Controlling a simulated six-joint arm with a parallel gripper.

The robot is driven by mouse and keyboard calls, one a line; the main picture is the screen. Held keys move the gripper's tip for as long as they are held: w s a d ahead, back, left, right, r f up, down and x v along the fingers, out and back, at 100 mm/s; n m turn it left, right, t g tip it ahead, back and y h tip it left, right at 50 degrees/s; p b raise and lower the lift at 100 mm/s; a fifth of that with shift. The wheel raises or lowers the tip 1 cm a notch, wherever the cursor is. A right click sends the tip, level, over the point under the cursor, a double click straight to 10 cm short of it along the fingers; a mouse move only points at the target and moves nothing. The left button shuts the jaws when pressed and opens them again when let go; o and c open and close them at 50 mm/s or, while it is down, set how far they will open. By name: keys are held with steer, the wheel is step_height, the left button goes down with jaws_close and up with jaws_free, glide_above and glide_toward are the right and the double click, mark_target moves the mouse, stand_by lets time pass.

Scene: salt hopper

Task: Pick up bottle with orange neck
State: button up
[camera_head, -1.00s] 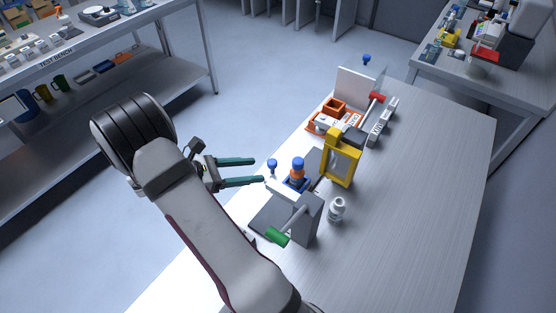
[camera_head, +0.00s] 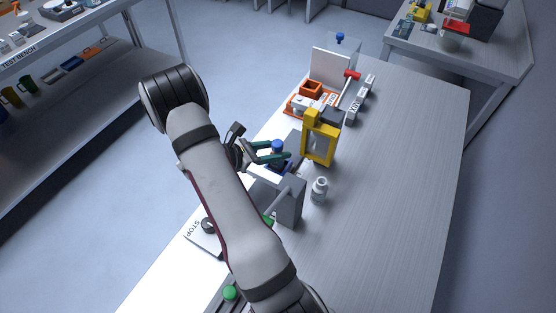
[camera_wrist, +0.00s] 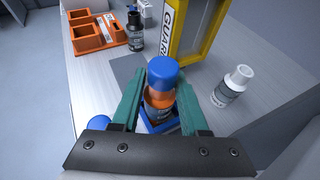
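The bottle with the orange neck (camera_wrist: 160,100) stands upright in a blue holder (camera_wrist: 165,126) and has a blue cap. In the head view its blue cap (camera_head: 278,147) shows between the fingers, and the rest is mostly hidden. My gripper (camera_head: 284,150) is open, with its green fingers on either side of the bottle in the wrist view (camera_wrist: 162,82). A narrow gap seems to remain at the sides. Whether a finger touches the bottle is hard to tell.
A white bottle (camera_head: 319,190) stands to the right. A yellow guard frame (camera_head: 320,138) stands close behind the holder. An orange tray (camera_wrist: 100,32) and a dark bottle (camera_wrist: 135,32) are farther back. A grey block (camera_head: 289,202) stands in front. The table's right side is clear.

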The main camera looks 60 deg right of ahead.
jaws_close()
